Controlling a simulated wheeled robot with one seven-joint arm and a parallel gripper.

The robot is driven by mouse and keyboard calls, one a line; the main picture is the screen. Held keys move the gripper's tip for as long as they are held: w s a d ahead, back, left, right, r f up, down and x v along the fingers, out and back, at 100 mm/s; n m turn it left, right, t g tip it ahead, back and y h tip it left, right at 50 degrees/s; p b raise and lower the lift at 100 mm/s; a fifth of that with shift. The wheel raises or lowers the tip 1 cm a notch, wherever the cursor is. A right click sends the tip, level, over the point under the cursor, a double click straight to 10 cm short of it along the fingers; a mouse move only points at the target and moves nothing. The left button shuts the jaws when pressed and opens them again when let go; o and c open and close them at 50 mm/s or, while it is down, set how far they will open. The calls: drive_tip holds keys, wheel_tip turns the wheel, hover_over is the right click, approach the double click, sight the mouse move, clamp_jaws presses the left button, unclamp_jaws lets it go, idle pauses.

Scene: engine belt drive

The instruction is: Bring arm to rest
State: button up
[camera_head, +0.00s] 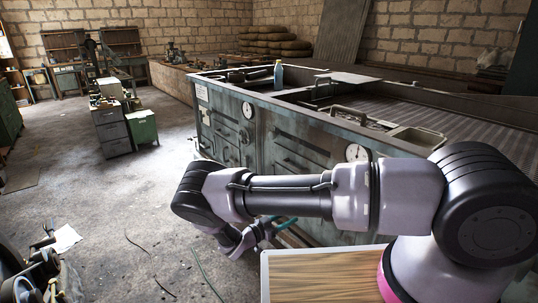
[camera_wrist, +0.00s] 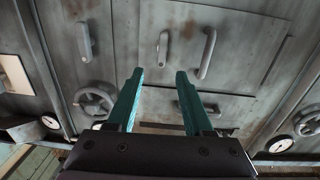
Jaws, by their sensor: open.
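My gripper shows in the wrist view (camera_wrist: 160,80) with two teal fingers apart and nothing between them. It faces the grey metal front of a large machine cabinet (camera_wrist: 225,75), which carries handles and round wheels. In the head view my arm reaches left across the picture and bends down at the elbow. My gripper (camera_head: 283,225) is low beside the cabinet front (camera_head: 300,150), partly hidden behind my forearm. I cannot tell the exact gap to the cabinet.
A blue bottle (camera_head: 278,75) stands on the cabinet top. A grey drawer unit (camera_head: 112,132) and a green box (camera_head: 142,127) stand on the floor to the left. Dark machinery (camera_head: 35,275) and thin cables lie at the lower left. The concrete floor between is mostly clear.

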drive_tip(key=s+d+r+g+y, duration=0.1)
drive_tip(key=d+r+g+y, duration=0.25)
drive_tip(key=r, duration=0.85)
drive_tip(key=s+d+r+g+y, duration=0.1)
drive_tip(key=d+r+g+y, duration=0.2)
drive_tip(key=r, duration=0.9)
drive_tip(key=s+d+r+g+y, duration=0.15)
drive_tip(key=r+g+y, duration=0.25)
drive_tip(key=r, duration=0.8)
drive_tip(key=s+d+r+n+t+y, duration=0.3)
drive_tip(key=s+r+t, duration=0.1)
drive_tip(key=s+r, duration=0.6)
drive_tip(key=s+d+r+n+t+y, duration=0.3)
drive_tip(key=s+d+r+t, duration=0.1)
drive_tip(key=s+r, duration=0.6)
wheel_tip(320, 180, up, 2)
drive_tip(key=shift+n, duration=0.4)
drive_tip(key=shift+w, duration=0.1)
